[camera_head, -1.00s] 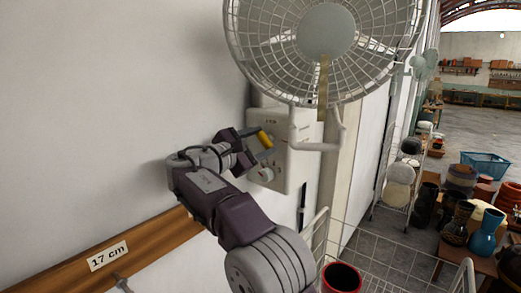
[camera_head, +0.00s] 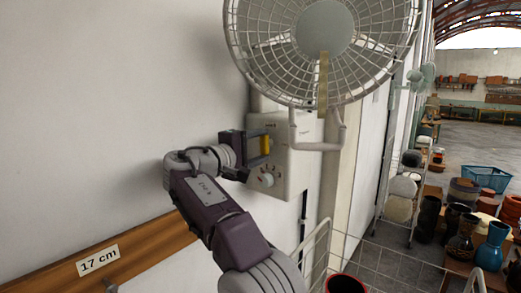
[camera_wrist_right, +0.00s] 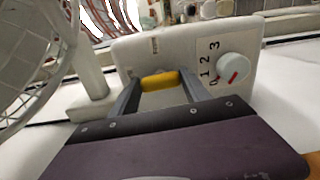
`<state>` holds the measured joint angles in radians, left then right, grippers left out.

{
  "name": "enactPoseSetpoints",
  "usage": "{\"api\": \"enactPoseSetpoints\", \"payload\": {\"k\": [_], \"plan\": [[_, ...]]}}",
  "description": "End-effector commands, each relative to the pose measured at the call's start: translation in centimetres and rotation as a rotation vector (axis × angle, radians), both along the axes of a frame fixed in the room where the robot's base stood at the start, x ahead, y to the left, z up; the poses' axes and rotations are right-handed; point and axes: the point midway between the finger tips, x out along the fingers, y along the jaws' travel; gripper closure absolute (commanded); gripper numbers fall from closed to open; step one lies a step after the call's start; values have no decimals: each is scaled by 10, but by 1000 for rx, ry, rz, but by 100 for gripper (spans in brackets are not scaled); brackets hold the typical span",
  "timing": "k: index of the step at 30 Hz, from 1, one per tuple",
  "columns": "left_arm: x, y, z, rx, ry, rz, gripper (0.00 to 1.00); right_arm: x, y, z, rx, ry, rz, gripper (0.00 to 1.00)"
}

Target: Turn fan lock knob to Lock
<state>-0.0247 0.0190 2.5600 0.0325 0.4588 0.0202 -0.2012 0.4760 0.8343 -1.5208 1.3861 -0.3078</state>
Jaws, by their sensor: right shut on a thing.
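The yellow lock knob (camera_head: 265,145) sits on the front of the white fan's control box (camera_head: 292,178), and its long side stands about upright in the head view. My right gripper (camera_head: 262,146) reaches the box from the left and is shut on the knob. In the right wrist view the yellow knob (camera_wrist_right: 160,81) lies between the two fingertips (camera_wrist_right: 161,88). The lock lettering is too small to read. My left gripper is not in view.
A round white dial (camera_wrist_right: 234,68) numbered 0 to 3 sits beside the knob, with a red pointer mark. The fan's wire cage (camera_head: 325,45) hangs above the box. A wooden rail (camera_head: 120,257) runs along the wall.

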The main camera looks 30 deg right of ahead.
Motion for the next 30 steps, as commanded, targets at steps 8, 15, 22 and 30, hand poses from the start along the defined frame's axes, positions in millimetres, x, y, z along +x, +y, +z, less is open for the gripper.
{"api": "enactPoseSetpoints", "payload": {"k": [8, 15, 22, 30], "plan": [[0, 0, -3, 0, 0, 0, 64, 0, 0, 0, 20, -50, 0, 86], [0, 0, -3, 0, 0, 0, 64, 0, 0, 1, 22, -57, 0, 86], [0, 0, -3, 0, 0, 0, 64, 0, 0, 1, 22, -56, 0, 34], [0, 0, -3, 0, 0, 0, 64, 0, 0, 0, 23, -55, 0, 24]]}}
